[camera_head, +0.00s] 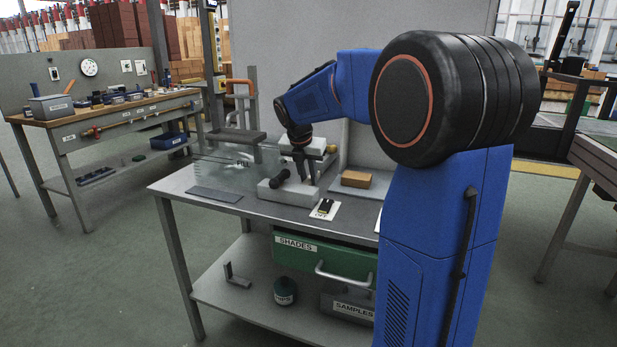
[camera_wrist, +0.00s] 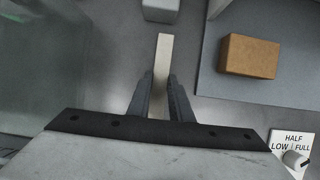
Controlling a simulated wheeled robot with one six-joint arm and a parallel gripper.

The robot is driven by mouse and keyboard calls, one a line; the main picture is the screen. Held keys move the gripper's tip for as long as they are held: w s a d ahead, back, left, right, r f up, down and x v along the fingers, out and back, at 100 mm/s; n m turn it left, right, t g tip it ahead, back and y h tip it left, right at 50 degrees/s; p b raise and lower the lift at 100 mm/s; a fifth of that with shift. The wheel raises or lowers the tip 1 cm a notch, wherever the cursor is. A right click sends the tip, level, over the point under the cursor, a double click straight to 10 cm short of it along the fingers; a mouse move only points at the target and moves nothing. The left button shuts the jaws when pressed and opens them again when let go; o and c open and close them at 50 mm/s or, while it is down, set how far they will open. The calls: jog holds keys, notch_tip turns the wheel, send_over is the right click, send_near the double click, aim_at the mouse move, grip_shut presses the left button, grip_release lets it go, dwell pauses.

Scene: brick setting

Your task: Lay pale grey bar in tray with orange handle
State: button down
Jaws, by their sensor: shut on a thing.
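My gripper (camera_wrist: 160,92) points down over the grey bench and is shut on a pale grey bar (camera_wrist: 164,65), which sticks out beyond the fingers in the wrist view. In the head view my gripper (camera_head: 312,170) is above the bench's middle, and the bar cannot be made out clearly there. An orange handle (camera_head: 239,82) stands at the back left of the bench, on a grey frame. A dark grey flat piece (camera_head: 236,136) lies below it; I cannot tell whether this is the tray. The bar is apart from it.
A tan brick (camera_wrist: 248,55) lies on a grey plate at right; it also shows in the head view (camera_head: 356,179). A clear sheet (camera_head: 238,172) stands left of my gripper.

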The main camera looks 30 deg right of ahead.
jog(key=c, duration=1.9)
grip_release()
jog(key=shift+f, duration=0.15)
jog(key=shift+c, duration=0.2)
jog(key=o, duration=0.4)
jog(key=shift+c, duration=0.2)
